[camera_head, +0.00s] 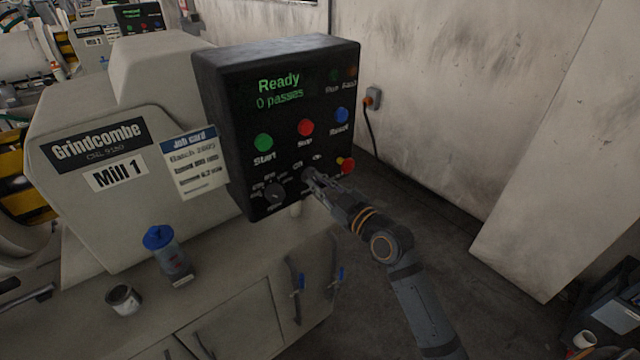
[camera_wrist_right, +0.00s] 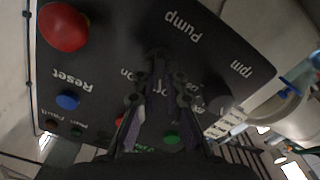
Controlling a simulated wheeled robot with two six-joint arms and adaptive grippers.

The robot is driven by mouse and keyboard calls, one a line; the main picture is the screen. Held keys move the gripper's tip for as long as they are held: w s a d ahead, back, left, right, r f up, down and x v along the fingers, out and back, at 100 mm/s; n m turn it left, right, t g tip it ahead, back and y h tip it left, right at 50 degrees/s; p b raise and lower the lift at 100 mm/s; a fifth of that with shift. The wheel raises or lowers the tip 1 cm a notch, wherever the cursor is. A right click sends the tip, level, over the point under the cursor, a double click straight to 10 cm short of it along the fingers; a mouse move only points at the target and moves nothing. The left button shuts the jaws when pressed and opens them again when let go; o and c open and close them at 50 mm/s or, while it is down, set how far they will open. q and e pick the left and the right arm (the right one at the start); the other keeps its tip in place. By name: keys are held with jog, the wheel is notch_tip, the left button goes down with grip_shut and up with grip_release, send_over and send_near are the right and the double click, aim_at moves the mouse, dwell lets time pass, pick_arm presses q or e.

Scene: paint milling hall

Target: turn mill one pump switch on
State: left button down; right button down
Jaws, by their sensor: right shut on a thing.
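The Mill 1 control box (camera_head: 225,95) is a black panel whose screen reads "Ready" and "0 passes". The pump switch (camera_head: 306,173) is a small dark knob low on its face, with "Pump" and "On" lettering around it in the wrist view. My right gripper (camera_head: 312,181) is shut on this knob, its arm coming from the lower right. In the right wrist view the gripper's fingers (camera_wrist_right: 161,78) close at the knob and largely hide it, so its exact setting cannot be read. My left gripper is not in view.
Beside the knob are a red emergency button (camera_head: 347,165) and a dark speed dial (camera_head: 274,193). Above are green Start (camera_head: 263,142), red Stop (camera_head: 306,127) and blue Reset (camera_head: 342,115) buttons. A blue-lidded jar (camera_head: 168,252) and a small cup (camera_head: 123,299) stand on the mill's ledge.

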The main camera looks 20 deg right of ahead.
jog(key=shift+m, duration=0.3)
jog(key=m+p, duration=0.1)
jog(key=m, duration=0.4)
jog(key=shift+r+m+p, duration=0.1)
jog(key=shift+m+p, duration=0.2)
jog(key=shift+p, duration=0.05)
jog(key=m+p, duration=0.2)
jog(key=m, duration=0.3)
jog(key=shift+m, duration=0.3)
jog(key=c, duration=1.4)
grip_release()
